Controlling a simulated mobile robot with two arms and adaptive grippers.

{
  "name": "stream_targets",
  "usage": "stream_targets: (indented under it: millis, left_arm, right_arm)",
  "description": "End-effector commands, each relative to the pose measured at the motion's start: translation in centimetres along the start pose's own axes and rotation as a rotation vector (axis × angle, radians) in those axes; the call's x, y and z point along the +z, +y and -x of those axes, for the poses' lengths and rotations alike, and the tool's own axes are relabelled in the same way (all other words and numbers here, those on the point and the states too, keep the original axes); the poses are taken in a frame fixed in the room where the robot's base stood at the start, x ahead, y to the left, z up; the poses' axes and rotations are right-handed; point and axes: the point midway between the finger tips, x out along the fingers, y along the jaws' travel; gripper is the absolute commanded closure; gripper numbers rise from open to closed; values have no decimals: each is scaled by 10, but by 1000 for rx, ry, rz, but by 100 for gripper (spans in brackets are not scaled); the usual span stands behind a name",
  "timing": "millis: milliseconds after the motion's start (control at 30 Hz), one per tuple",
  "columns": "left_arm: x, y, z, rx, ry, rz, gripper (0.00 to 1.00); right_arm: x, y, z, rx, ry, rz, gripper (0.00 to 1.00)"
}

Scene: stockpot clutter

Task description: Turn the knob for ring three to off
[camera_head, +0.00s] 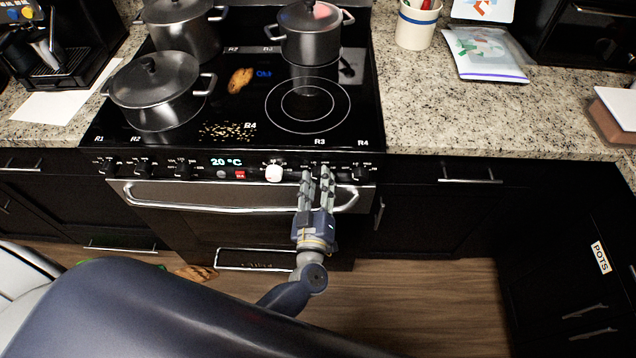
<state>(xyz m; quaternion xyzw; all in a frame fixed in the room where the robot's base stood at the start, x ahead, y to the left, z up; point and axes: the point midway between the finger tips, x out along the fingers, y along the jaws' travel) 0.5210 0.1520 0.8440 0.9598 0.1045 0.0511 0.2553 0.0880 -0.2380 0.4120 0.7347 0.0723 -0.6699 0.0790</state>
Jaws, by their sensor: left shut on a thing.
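The black range (240,215) has a row of knobs along its front panel. My left gripper (316,174) is at this panel below the "R3" label (320,141), with its two fingers pointing at the range. It is shut on the knob there, which is mostly hidden between the fingers, so its pointer cannot be read. A white knob (273,172) is just left of the gripper, and a black knob (361,172) below "R4" is just right. The bare cooktop ring (307,105) lies behind the gripper. My right gripper is not in view.
Lidded pots (155,95) stand on the left and back (311,40) of the cooktop. The silver oven handle (230,198) runs below the knobs, close to the gripper. A brown item (240,80) and scattered crumbs (228,131) lie on the glass. The right counter front is clear.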

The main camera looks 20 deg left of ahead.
Motion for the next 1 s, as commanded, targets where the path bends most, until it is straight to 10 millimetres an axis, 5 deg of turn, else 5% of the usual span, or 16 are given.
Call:
stream_targets:
  millis: [700,733,800,1000]
  left_arm:
    - [0,0,0,-2,5,81,91]
    - [0,0,0,-2,5,80,60]
    - [0,0,0,-2,5,80,46]
    - [0,0,0,-1,5,79,46]
  right_arm:
    - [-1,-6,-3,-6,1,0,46]
    - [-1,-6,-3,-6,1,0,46]
    - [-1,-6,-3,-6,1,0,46]
    - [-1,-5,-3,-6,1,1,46]
